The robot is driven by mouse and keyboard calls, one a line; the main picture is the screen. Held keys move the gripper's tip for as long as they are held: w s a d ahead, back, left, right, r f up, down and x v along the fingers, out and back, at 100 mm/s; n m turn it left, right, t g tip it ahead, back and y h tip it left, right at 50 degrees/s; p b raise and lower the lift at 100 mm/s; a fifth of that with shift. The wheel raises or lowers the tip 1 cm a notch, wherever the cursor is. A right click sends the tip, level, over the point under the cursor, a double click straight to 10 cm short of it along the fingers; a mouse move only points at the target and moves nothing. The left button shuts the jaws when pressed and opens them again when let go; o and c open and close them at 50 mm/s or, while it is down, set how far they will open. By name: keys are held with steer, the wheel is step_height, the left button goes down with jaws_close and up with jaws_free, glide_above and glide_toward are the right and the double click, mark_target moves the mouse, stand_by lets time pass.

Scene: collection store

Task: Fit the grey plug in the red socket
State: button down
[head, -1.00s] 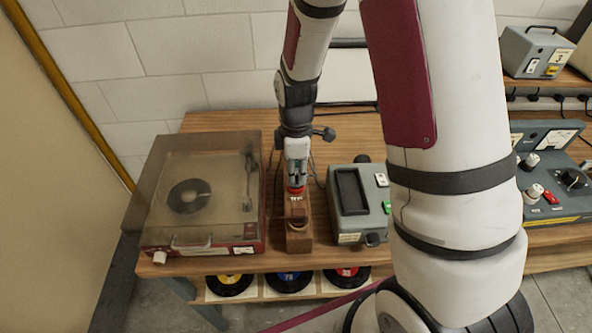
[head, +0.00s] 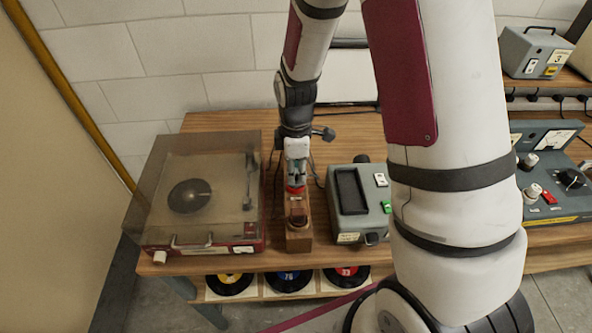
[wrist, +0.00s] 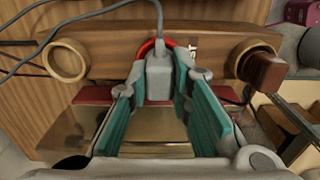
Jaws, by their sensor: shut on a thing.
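The grey plug (wrist: 158,80) sits between the teal finger pads of my gripper (head: 296,178), which is shut on it. A grey cable leaves the plug and loops to the upper left in the wrist view. The red socket (wrist: 146,49) is a red ring in the wooden block (wrist: 110,62). The plug's front end overlaps the ring in the wrist view and hides most of it. In the head view the red socket (head: 295,190) shows just below my fingertips. I cannot tell how deep the plug is in the ring.
The block also has a cream ring (wrist: 66,60) and another ring with a brown plug (wrist: 268,71) at it. A record player (head: 195,195) stands close on the left, a grey device (head: 350,215) close on the right. The wooden bench (head: 230,122) is clear behind.

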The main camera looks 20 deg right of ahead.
mark_target(296, 170)
steer(key=shift+f, duration=0.65)
steer(key=c, duration=1.7)
jaws_free()
steer(key=shift+r, duration=0.1)
steer(key=shift+r+p, duration=1.65)
steer(key=shift+r, duration=3.8)
